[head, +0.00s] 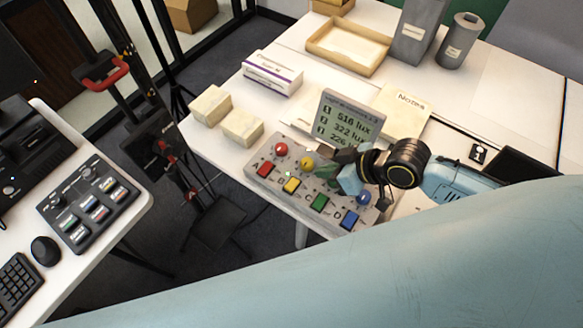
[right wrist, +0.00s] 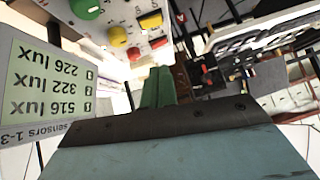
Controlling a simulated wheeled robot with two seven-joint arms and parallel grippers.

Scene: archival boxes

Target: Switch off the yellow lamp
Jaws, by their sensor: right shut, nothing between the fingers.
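The control panel (head: 275,178) stands on the white table, with a row of round coloured domes behind square coloured buttons. The yellow dome (head: 307,163) sits behind the yellow button (head: 291,185); both also show in the right wrist view, dome (right wrist: 117,36) and button (right wrist: 150,20). I cannot tell whether the yellow dome is lit. My right gripper (head: 327,168) is shut and empty, above the panel close to the yellow and green domes. Its closed green fingers (right wrist: 157,73) show in the right wrist view, apart from the yellow button. The green dome is partly hidden. My left gripper is out of view.
A display (head: 350,118) reading 516, 322 and 226 lux stands behind the panel. Cream blocks (head: 242,127), a white-purple box (head: 272,74) and a Notes sheet (head: 403,108) lie nearby. Another button box (head: 90,200) is on the left desk. My arm covers the lower right.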

